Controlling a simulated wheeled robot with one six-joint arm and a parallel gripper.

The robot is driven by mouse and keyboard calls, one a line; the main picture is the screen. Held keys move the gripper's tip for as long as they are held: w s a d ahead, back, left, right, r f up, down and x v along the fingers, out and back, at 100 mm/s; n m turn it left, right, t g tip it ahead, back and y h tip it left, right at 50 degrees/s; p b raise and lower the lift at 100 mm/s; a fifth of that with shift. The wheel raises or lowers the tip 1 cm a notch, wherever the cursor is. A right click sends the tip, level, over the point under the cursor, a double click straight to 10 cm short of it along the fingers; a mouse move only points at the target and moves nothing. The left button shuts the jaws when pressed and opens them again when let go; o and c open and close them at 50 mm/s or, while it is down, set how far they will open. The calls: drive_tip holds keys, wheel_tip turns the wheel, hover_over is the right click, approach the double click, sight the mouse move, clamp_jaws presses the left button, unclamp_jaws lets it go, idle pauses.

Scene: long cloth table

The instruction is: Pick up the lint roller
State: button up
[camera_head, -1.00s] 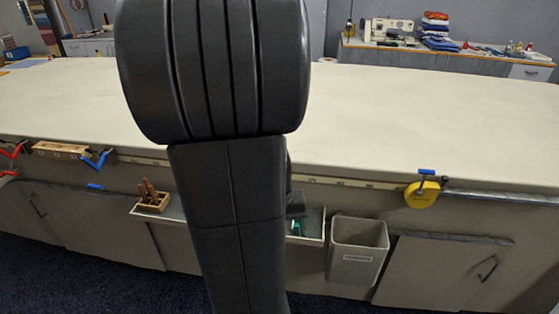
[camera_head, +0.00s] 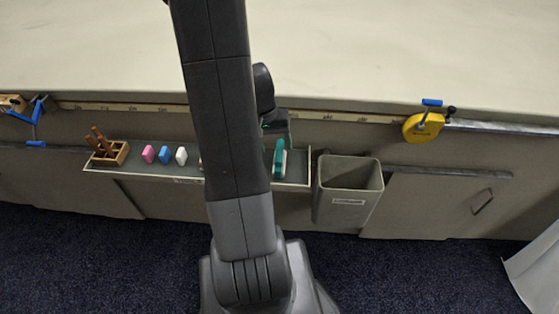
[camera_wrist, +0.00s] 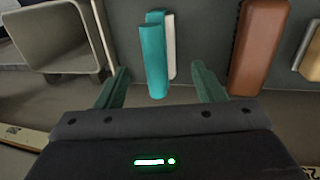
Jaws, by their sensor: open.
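A teal and white piece (camera_head: 279,160), which looks like the lint roller, sits at the right end of the narrow shelf on the table's front. In the wrist view it shows as a teal cylinder (camera_wrist: 155,62) with a white part behind it. My gripper (camera_wrist: 160,70) is open and empty, with one green finger on each side of the teal cylinder in the picture. I cannot tell how far apart in depth they are. In the head view my gripper is mostly hidden behind my arm, just above the teal piece.
The shelf (camera_head: 145,174) also holds a wooden block with tools (camera_head: 108,153) and pink, blue and white pieces. A brown block (camera_wrist: 260,45) stands beside the lint roller. A grey bin (camera_head: 348,190) hangs just right of the shelf. A yellow tape measure (camera_head: 422,127) hangs farther right.

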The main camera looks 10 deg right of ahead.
sight(278, 156)
drive_tip(key=shift+s+d+f+b, duration=0.1)
drive_tip(key=shift+d+f+b, duration=0.15)
drive_tip(key=shift+f, duration=1.3)
drive_tip(key=shift+s+d+f+b, duration=0.1)
drive_tip(key=shift+d+f, duration=0.1)
drive_tip(key=shift+f, duration=1.35)
drive_tip(key=c, duration=1.1)
drive_tip(key=shift+w+r, duration=0.1)
drive_tip(key=shift+r, duration=0.15)
drive_tip(key=shift+c, duration=0.7)
wheel_tip(278, 156, up, 10)
drive_tip(key=shift+f+p, duration=0.15)
drive_tip(key=shift+p, duration=0.65)
clamp_jaws()
